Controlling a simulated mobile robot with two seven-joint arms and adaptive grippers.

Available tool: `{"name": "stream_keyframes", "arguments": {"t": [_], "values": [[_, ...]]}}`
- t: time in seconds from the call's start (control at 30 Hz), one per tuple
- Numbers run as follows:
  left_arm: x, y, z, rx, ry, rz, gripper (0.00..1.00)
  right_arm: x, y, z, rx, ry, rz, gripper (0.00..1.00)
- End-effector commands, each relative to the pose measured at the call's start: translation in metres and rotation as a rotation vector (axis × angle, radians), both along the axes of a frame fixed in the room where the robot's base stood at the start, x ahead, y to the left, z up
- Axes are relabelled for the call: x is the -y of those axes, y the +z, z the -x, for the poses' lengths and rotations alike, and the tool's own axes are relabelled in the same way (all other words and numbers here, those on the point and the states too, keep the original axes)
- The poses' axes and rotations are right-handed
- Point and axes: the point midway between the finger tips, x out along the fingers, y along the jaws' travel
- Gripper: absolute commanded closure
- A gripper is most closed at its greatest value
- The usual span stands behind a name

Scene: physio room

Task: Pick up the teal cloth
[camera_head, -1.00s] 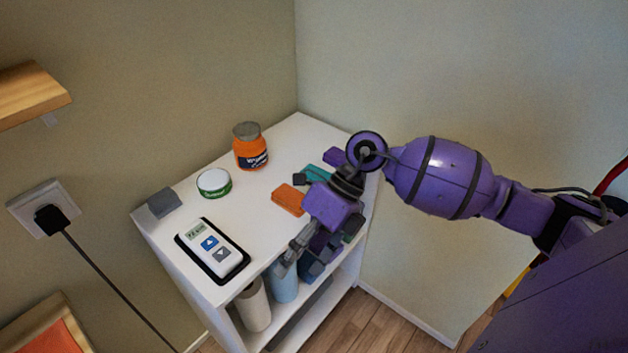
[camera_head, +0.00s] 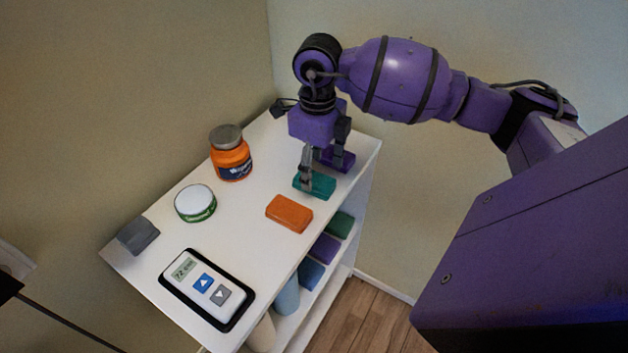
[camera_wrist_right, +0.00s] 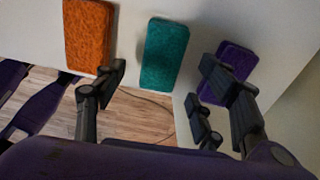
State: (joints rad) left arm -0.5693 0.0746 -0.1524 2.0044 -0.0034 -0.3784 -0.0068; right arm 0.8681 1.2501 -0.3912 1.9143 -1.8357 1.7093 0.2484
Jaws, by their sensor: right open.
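The teal cloth (camera_head: 319,186) is a small folded block lying flat on the white shelf top, between an orange cloth (camera_head: 289,213) and a purple cloth (camera_head: 338,160). In the right wrist view the teal cloth (camera_wrist_right: 164,54) lies between the spread fingers, beyond their tips. My right gripper (camera_head: 322,172) points down over the teal cloth, open and empty; its fingers partly cover the teal and purple cloths. It also shows in the right wrist view (camera_wrist_right: 165,88). Whether a finger touches a cloth is not clear. My left gripper is not in view.
An orange jar (camera_head: 231,155), a round white-and-green tin (camera_head: 195,203), a grey block (camera_head: 138,235) and a white device on a black base (camera_head: 206,287) stand on the shelf top (camera_head: 240,240). Folded cloths (camera_head: 323,248) and rolls lie on the shelf below. Walls border the back.

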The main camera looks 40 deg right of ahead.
Motion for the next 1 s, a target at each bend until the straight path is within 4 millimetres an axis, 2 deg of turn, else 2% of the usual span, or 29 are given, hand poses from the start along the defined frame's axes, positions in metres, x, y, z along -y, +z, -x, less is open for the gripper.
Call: {"name": "stream_keyframes", "arguments": {"t": [0.23, 0.53, 0.9, 1.0], "values": [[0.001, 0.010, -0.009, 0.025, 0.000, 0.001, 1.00, -0.002, -0.033, -0.004, -0.001, 0.001, -0.002, 0.36], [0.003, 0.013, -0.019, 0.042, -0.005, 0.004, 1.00, -0.002, -0.038, -0.005, 0.001, 0.002, -0.002, 0.37], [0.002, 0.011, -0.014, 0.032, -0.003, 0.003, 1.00, -0.002, -0.037, -0.005, 0.001, 0.002, -0.002, 0.84], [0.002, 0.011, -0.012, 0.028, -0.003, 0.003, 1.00, -0.002, -0.037, -0.005, 0.001, 0.002, -0.002, 0.84]]}}
